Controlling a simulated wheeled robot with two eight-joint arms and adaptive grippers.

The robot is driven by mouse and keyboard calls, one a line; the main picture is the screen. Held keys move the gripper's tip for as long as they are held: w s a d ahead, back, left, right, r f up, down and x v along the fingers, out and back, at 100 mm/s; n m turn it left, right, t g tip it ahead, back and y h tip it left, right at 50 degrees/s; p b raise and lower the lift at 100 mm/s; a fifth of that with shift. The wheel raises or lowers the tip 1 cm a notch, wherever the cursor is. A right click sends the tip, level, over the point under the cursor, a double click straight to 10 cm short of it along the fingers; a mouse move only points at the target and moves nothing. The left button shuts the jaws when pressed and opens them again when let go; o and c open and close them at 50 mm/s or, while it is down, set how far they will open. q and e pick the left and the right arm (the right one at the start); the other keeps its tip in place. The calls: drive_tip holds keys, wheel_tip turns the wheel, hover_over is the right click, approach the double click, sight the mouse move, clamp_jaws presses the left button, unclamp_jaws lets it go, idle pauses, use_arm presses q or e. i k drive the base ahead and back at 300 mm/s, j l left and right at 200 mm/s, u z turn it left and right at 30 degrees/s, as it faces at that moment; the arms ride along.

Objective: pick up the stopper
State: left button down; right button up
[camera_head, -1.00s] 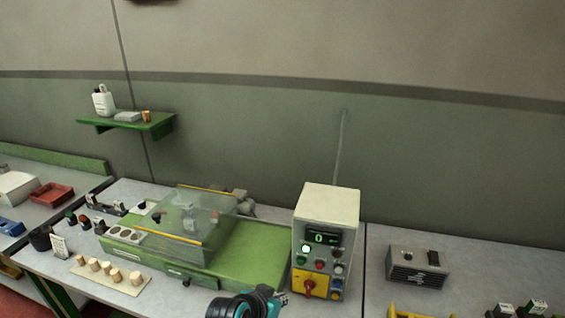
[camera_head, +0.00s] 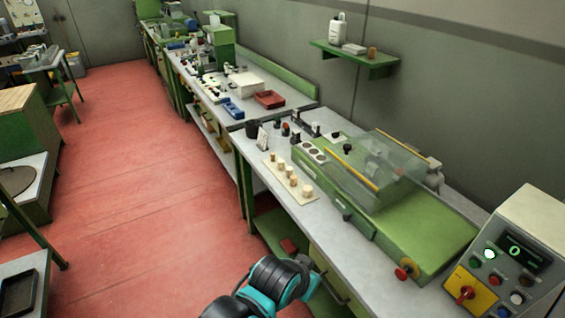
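Several pale cork stoppers stand in a row on a light wooden board (camera_head: 309,198) at the left part of the workbench. The nearest stopper (camera_head: 307,191) is at the right end of the row, with another stopper (camera_head: 280,167) further back. Another brown stopper-like piece (camera_head: 372,53) sits on the green wall shelf. A teal and black arm part of mine shows at the bottom centre, in front of the bench and well short of the board. I cannot make out gripper fingers on it, and no other gripper shows.
A green machine (camera_head: 420,225) with a clear cover stands right of the board. A control box (camera_head: 520,250) is at the right edge. A black cup (camera_head: 252,129) and a small white card (camera_head: 263,139) stand behind the board. Red floor (camera_head: 140,200) lies open to the left.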

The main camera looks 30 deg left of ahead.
sight(288, 170)
drive_tip(key=u, duration=1.1)
drive_tip(key=z, duration=0.65)
drive_tip(key=i+j+z, duration=0.3)
drive_tip(key=j+z, duration=0.3)
drive_tip(key=i+j+z, duration=0.3)
drive_tip(key=j, duration=0.2)
drive_tip(key=i+j, duration=0.1)
drive_tip(key=j, duration=0.55)
drive_tip(key=i+j+z, duration=0.15)
drive_tip(key=j, duration=0.55)
drive_tip(key=k+l, duration=0.05)
